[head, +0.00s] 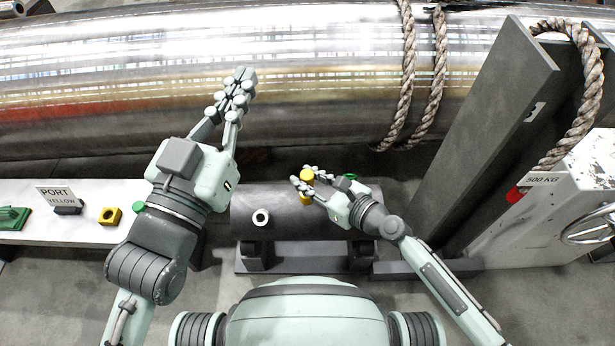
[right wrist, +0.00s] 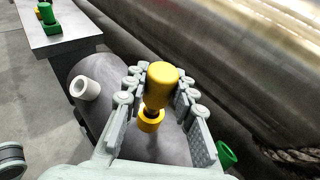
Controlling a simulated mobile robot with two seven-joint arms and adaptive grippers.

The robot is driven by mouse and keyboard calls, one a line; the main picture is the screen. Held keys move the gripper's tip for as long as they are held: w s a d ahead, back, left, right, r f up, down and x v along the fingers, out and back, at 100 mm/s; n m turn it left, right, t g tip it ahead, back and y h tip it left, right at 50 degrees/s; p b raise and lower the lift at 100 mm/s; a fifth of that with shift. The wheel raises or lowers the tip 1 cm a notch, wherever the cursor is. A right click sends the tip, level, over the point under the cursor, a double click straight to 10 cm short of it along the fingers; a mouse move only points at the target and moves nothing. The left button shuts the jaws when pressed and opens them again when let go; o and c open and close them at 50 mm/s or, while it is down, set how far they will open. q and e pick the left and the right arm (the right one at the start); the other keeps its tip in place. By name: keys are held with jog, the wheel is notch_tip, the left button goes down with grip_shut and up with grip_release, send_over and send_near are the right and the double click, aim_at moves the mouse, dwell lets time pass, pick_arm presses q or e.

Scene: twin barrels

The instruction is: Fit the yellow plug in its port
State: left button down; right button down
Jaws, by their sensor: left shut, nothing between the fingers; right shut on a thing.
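The yellow plug (right wrist: 163,85) is between the fingers of my right gripper (head: 306,178), which is shut on it above the dark drum. In the right wrist view, a narrower stem runs from the plug toward a yellow collar (right wrist: 151,121) on the drum. I cannot tell whether the stem is inside the collar or above it. A yellow block with a hole (head: 110,216) sits on the white bench beside a sign reading PORT YELLOW (head: 58,198). My left gripper (head: 241,88) is shut and empty, in front of the large metal pipe.
The dark drum (head: 285,228) also carries a white collar (head: 260,218) and a green one (right wrist: 227,154). Green parts (head: 12,218) lie on the white bench (head: 25,238). Ropes (head: 405,80) hang over the pipe. A tall grey plate (head: 475,125) stands at right.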

jog(key=shift+f+b, duration=1.25)
jog(key=shift+f, duration=0.25)
jog(key=c, duration=1.2)
grip_release()
jog(key=shift+o, duration=0.2)
jog(key=v, duration=1.2)
jog(key=shift+r, duration=0.15)
